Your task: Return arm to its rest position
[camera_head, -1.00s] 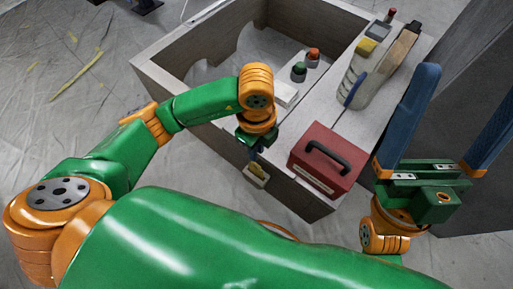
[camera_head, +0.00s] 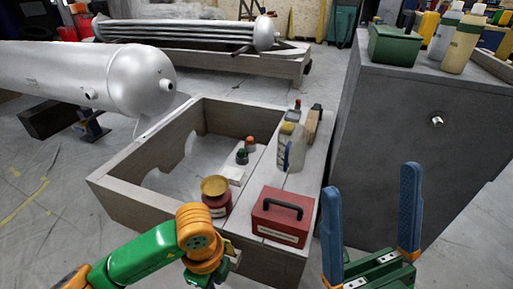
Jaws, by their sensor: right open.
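My right gripper (camera_head: 371,178) stands at the lower right, its two blue fingers pointing up and wide apart with nothing between them. It is to the right of the red toolbox (camera_head: 283,216) in the picture. My left arm comes in from the lower left, and its orange wrist (camera_head: 200,236) is in front of the wooden crate's near side. The left gripper is mostly hidden behind that wrist, so its fingers cannot be made out.
A grey cabinet (camera_head: 420,135) stands right, with a green box (camera_head: 396,45) and bottles on top. A silver tank (camera_head: 135,78) lies behind left. Floor at left is clear.

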